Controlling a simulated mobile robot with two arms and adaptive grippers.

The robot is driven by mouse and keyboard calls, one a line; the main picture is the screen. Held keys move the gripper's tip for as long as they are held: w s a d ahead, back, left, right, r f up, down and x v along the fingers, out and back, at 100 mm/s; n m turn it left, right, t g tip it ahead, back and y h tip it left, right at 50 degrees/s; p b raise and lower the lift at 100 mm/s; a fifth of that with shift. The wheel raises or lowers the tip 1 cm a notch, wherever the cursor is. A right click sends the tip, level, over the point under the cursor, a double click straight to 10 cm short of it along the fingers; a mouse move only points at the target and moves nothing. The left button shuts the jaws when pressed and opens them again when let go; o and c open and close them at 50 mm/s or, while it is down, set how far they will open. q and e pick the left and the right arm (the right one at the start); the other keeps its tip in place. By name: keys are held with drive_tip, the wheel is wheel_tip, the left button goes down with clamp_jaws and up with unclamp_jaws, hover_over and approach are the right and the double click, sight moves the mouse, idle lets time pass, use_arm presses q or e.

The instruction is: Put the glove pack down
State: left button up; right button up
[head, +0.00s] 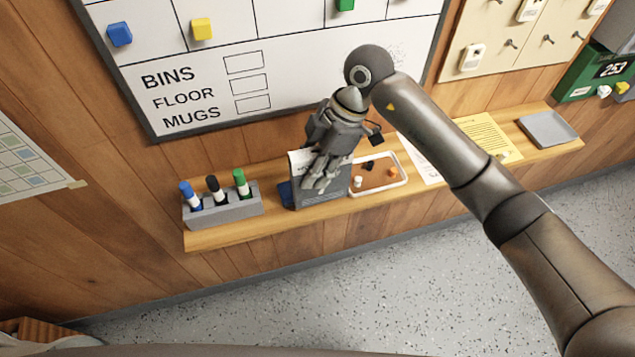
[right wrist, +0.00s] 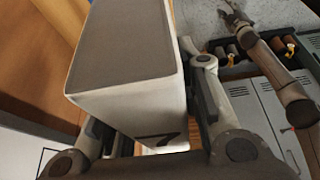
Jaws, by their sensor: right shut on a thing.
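The glove pack (head: 304,197) is a box with a grey face and white sides, upright at the wooden shelf (head: 225,236) under the whiteboard. My right gripper (head: 324,172) reaches down from above and is shut on it. In the right wrist view the pack (right wrist: 122,45) fills the space between the two fingers (right wrist: 150,125). I cannot tell whether its base touches the shelf. My left gripper (right wrist: 232,14) shows small and far off in the right wrist view, at the end of my left arm; its fingers are too small to judge.
Left of the pack are a blue item (head: 286,194) and a grey marker holder (head: 222,207). Close on the right is a white-rimmed tray (head: 378,188) with small pieces. The whiteboard (head: 200,100) stands behind.

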drive_tip(key=f+b, duration=0.4)
drive_tip(key=shift+w+d, duration=0.3)
drive_tip(key=shift+w, duration=0.05)
drive_tip(key=shift+s+f, duration=0.1)
drive_tip(key=shift+f, duration=0.05)
drive_tip(key=o, duration=1)
drive_tip(key=shift+o, duration=0.2)
